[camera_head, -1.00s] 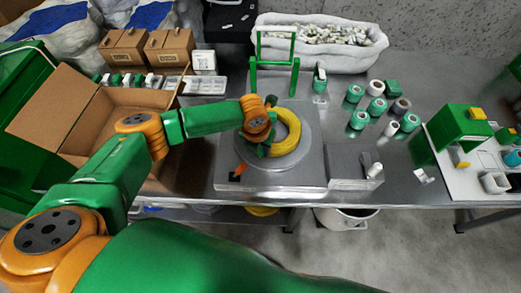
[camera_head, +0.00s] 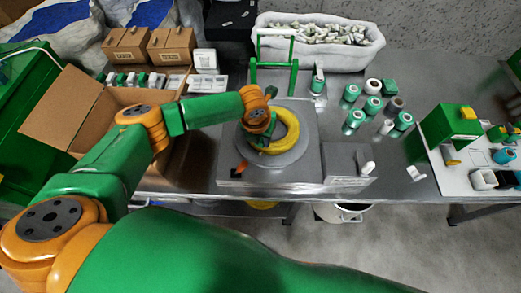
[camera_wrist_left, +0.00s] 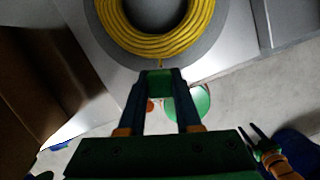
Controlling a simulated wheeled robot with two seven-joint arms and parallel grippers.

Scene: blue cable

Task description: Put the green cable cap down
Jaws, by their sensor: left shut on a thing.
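My left gripper (camera_head: 262,135) is over the left side of the yellow cable coil (camera_head: 288,132), which lies on a round grey plate (camera_head: 262,165). In the left wrist view, my left gripper (camera_wrist_left: 160,88) is shut on a small green cap (camera_wrist_left: 159,80) between its fingertips. The cap is beside the near edge of the yellow coil (camera_wrist_left: 150,45); its height above the plate is hard to tell. In the head view the arm and fingers mostly hide the cap. My right gripper (camera_wrist_left: 258,143) shows at the lower right of the wrist view, fingers apart and empty.
A green frame (camera_head: 273,65) stands behind the plate. An open cardboard box (camera_head: 65,115) is at left. Several green and white spools (camera_head: 372,105) stand to the right, before a white board (camera_head: 455,180) with green devices. A white bin (camera_head: 342,213) is below the table edge.

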